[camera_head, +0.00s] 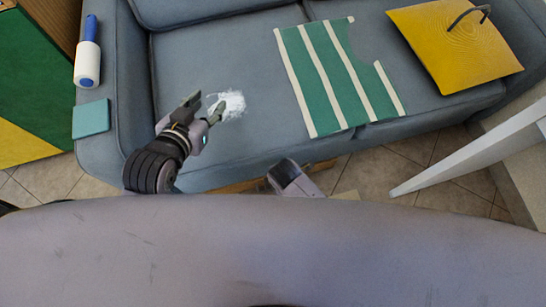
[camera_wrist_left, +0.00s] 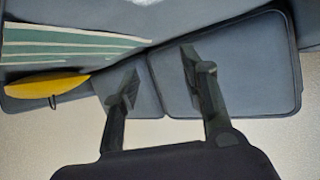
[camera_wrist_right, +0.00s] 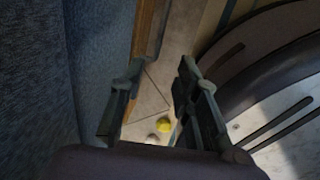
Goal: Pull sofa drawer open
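The grey-blue sofa (camera_head: 260,60) fills the upper head view. A wooden edge (camera_head: 240,186), perhaps part of the drawer, shows low along its front, partly hidden by my body and right arm. In the right wrist view this wooden edge (camera_wrist_right: 147,35) runs beside the sofa fabric. My right gripper (camera_wrist_right: 152,95) is open and empty, its fingers apart near the lower end of the wood. In the head view only part of its housing shows. My left gripper (camera_head: 205,106) is open and empty above the sofa seat. How far the drawer stands out is hidden.
A white fuzzy patch (camera_head: 233,103), a striped green cloth (camera_head: 335,75) and a yellow cushion (camera_head: 455,42) are on the sofa. A lint roller (camera_head: 88,55) and teal cloth (camera_head: 91,119) lie on its arm. A white table leg (camera_head: 470,150) stands right. Tiled floor (camera_head: 375,175) shows in front.

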